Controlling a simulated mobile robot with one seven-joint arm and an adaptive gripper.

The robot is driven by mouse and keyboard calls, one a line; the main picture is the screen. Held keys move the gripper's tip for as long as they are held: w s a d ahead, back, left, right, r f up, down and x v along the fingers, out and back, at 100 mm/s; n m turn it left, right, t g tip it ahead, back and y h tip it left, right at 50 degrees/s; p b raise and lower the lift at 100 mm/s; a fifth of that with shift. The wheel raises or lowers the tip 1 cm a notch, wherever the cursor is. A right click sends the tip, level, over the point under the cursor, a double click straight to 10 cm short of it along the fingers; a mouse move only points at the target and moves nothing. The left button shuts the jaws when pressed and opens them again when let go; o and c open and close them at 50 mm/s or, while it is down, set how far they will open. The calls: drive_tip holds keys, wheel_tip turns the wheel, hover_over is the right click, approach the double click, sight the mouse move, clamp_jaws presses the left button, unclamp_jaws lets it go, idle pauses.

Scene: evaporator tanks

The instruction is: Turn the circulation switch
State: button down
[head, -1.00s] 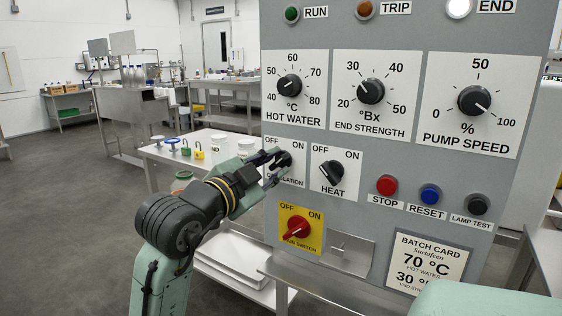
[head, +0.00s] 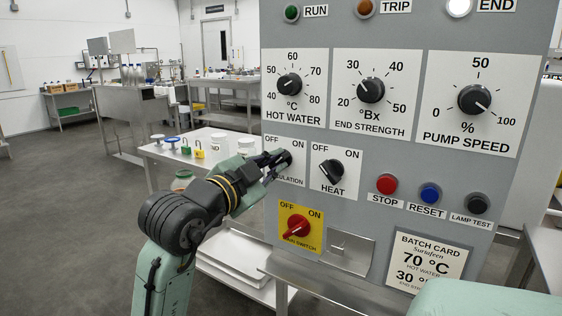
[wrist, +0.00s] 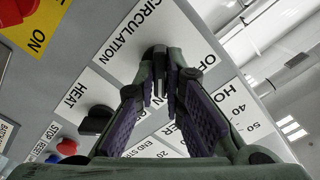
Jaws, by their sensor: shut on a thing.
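The circulation switch (head: 286,157) is a black knob on a white plate marked OFF and ON, at the left of the grey panel. In the head view my gripper (head: 277,163) reaches it from the lower left and partly covers the knob and its label. My gripper is shut on the switch. In the wrist view both fingertips of my gripper (wrist: 160,88) close on the sides of the black knob (wrist: 154,54). Which way the knob points is hard to tell behind the fingers.
The heat switch (head: 331,172) is just right, and the red main switch (head: 297,227) on a yellow plate is below. Hot water dial (head: 290,84) is above. A steel ledge (head: 310,275) juts out under the panel. A table with jars stands behind my arm.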

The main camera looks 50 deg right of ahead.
drive_tip(key=shift+r+n+p, duration=0.15)
drive_tip(key=shift+n+p, duration=0.5)
drive_tip(key=shift+n, duration=0.35)
drive_tip(key=shift+n+p, duration=0.5)
drive_tip(key=shift+p, duration=0.1)
drive_tip(key=shift+n+p, duration=0.3)
drive_tip(key=shift+n, duration=0.3)
